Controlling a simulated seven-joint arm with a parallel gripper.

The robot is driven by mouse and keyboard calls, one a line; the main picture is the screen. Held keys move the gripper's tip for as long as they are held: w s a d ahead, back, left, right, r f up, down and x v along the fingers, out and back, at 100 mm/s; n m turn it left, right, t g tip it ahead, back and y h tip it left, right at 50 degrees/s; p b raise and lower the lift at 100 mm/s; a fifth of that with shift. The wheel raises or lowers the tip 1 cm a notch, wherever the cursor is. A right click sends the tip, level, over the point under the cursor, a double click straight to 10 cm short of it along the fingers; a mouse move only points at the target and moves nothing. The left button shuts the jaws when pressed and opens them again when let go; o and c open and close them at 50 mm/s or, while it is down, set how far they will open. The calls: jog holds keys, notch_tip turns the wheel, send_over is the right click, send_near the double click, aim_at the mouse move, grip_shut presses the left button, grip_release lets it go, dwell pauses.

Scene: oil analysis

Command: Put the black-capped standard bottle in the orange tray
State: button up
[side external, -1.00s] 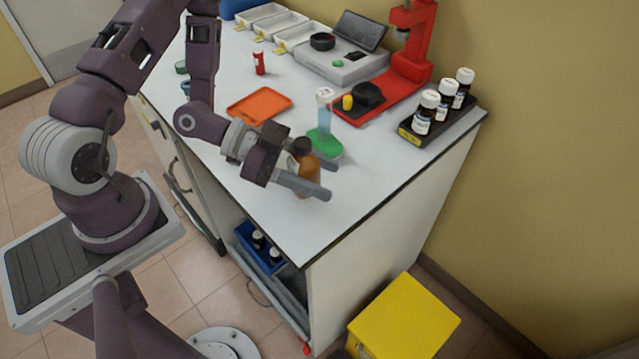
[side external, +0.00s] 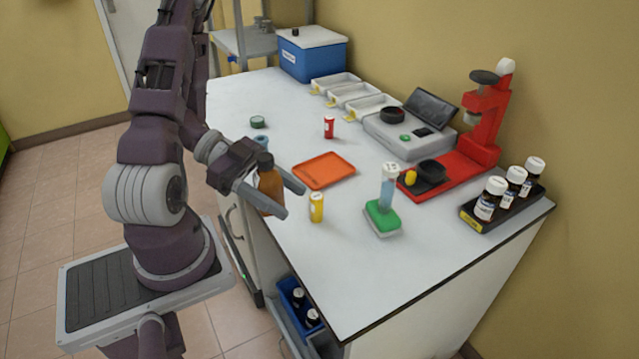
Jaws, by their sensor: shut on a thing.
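The black-capped standard bottle (side external: 270,187) is brown and stands upright between the fingers of my gripper (side external: 291,201). My gripper is shut on it and holds it near the counter's front edge. The near finger covers part of its lower body, and I cannot tell its exact height above the counter. The orange tray (side external: 324,170) lies flat and empty on the counter, to the right of the bottle and a little farther back.
A small yellow vial (side external: 317,207) stands between my gripper and the green-topped stand (side external: 382,217) with its clear tube. A red vial (side external: 329,127) is behind the tray. A red instrument (side external: 480,130) and a black rack (side external: 500,208) of white-capped bottles are on the right.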

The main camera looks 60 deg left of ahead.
aim_at(273, 161)
notch_tip(273, 161, up, 6)
jog(key=shift+f, duration=0.2)
jog(key=shift+w+r, duration=0.2)
jog(key=shift+r, duration=0.1)
jog(key=w+a+n+t+y, duration=0.6)
jog(key=w+a+n+y, duration=0.5)
jog(key=w+a, duration=0.8)
jog(key=f, duration=0.5)
jog(key=w+d+f, duration=0.1)
jog(key=f, duration=0.3)
jog(key=w+f, duration=0.1)
jog(key=f, duration=0.4)
jog(key=shift+w+d+f, duration=0.15)
jog(key=shift+d+f, duration=0.15)
jog(key=shift+f, duration=0.25)
